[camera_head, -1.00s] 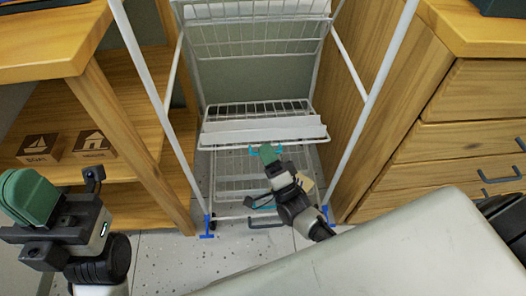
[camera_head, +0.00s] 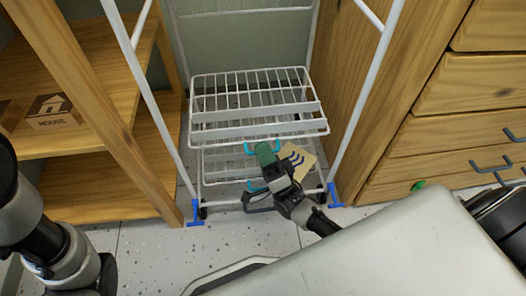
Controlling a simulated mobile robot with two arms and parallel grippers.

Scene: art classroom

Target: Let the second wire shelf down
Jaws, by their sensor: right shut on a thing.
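A white wire shelf (camera_head: 253,93) stands out from the rack at mid height. It looks near level, with a flat white bar across it. My right gripper (camera_head: 265,153) has green fingertips and is just below its front edge. It is shut on the blue handle (camera_head: 249,148) there; the fingertips hide part of this contact. A lower wire shelf (camera_head: 218,167) shows beneath, partly hidden by the upper shelf and my gripper. My left arm is at the left edge; its gripper is out of the picture.
White rack posts (camera_head: 153,103) with blue feet (camera_head: 195,214) flank the shelves. A wooden shelf unit (camera_head: 100,190) stands close on the left, wooden drawers (camera_head: 470,95) on the right. A tan tag (camera_head: 298,159) hangs by my right gripper. Speckled floor (camera_head: 150,255) is free in front.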

